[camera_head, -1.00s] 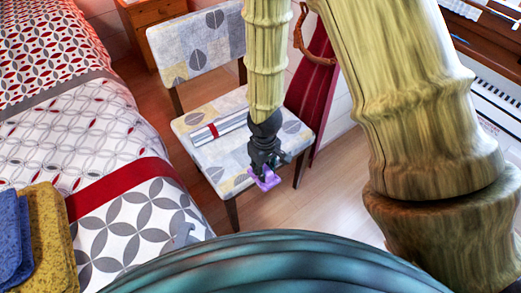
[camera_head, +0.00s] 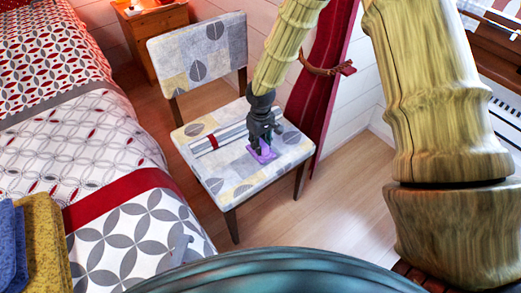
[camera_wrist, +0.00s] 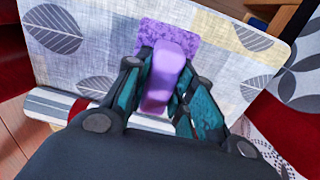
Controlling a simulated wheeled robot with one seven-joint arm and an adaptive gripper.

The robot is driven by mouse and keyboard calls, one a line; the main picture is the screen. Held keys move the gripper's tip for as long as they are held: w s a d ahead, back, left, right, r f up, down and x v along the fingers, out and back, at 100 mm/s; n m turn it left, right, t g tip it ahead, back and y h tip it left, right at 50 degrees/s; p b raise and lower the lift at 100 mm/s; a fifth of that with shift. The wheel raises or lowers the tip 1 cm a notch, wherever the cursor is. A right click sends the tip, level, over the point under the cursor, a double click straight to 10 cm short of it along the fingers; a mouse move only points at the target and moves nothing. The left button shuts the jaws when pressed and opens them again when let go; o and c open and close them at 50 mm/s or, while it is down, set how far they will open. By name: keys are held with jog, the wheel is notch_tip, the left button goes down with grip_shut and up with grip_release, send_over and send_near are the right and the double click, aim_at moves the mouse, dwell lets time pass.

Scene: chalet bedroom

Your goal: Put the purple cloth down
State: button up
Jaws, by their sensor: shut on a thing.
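The purple cloth (camera_wrist: 163,75) is a small folded piece, held between the fingers of my gripper (camera_wrist: 160,95) in the wrist view. A flatter, speckled purple part (camera_wrist: 180,36) shows past the fingertips, over the chair seat. In the head view my gripper (camera_head: 262,148) is low over the right part of the chair seat (camera_head: 245,172), with the purple cloth (camera_head: 262,156) at its tips. I cannot tell whether the cloth touches the seat. The fingers hide part of the cloth.
A striped folded item with a red band (camera_head: 213,141) lies on the seat, left of my gripper. The bed (camera_head: 70,140) is at the left, with blue (camera_head: 12,245) and yellow (camera_head: 45,240) folded cloths. A red curtain (camera_head: 325,85) hangs behind the chair. Floor (camera_head: 320,220) in front is clear.

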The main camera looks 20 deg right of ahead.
jog(key=shift+f+b, duration=0.35)
jog(key=shift+f, duration=1.35)
jog(key=shift+f, duration=0.2)
jog(key=o, duration=0.9)
notch_tip(320, 180, up, 12)
jog(key=shift+r+p, duration=0.2)
jog(key=shift+p, duration=0.75)
